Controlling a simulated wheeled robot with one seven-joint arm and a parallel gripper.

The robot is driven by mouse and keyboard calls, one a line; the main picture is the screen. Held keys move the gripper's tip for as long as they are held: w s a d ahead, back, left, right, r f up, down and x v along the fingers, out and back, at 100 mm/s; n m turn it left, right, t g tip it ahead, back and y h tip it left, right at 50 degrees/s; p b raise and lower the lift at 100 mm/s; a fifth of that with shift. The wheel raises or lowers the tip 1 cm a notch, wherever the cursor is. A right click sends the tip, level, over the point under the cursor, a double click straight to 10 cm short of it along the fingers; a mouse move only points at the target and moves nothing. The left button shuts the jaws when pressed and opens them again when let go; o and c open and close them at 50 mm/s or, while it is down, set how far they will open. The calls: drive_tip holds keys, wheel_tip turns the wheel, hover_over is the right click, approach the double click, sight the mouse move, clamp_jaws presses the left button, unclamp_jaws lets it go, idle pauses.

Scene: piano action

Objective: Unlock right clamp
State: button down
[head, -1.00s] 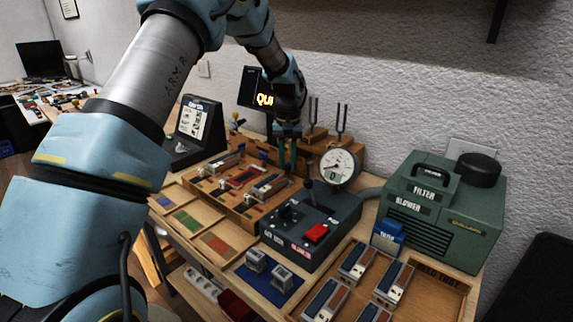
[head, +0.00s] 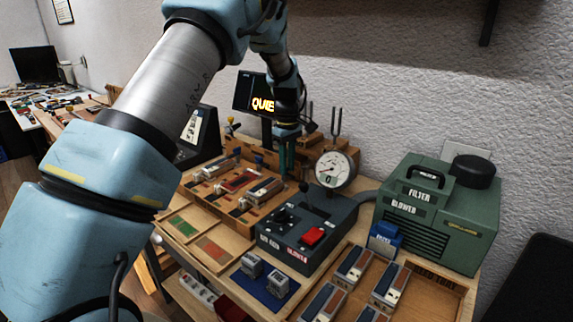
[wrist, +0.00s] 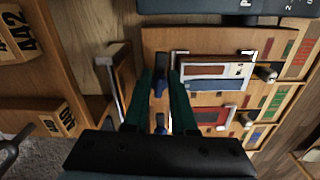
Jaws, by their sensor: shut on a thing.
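My gripper (head: 288,158) points down behind the wooden rack with the gauge to its right. In the wrist view my gripper (wrist: 164,75) has its two green fingers close together around a dark, narrow piece with a blue part, which appears to be the right clamp (wrist: 157,86). The fingers hide part of it, and I cannot tell its lever position clearly. A second blue clamp part (wrist: 160,128) shows lower between the fingers. The wooden rack (wrist: 155,40) beside them carries a grey-framed module with a blue-grey panel (wrist: 210,70) and a red-panelled one (wrist: 208,114).
The round gauge (head: 333,168) and tuning forks (head: 335,122) stand close to my gripper. A dark control box (head: 345,215) with a red switch is in front. A green filter blower (head: 440,210) stands right. Wooden number blocks (wrist: 60,118) lie left in the wrist view.

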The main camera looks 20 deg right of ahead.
drive_tip(key=shift+w+n, duration=0.15)
drive_tip(key=shift+n, duration=0.45)
drive_tip(key=c, duration=0.8)
unclamp_jaws()
drive_tip(key=shift+o, duration=0.2)
drive_tip(key=shift+d, duration=0.1)
wheel_tip(320, 180, up, 11)
drive_tip(key=b, duration=0.2)
drive_tip(key=shift+b, duration=0.3)
drive_tip(key=shift+f, duration=0.15)
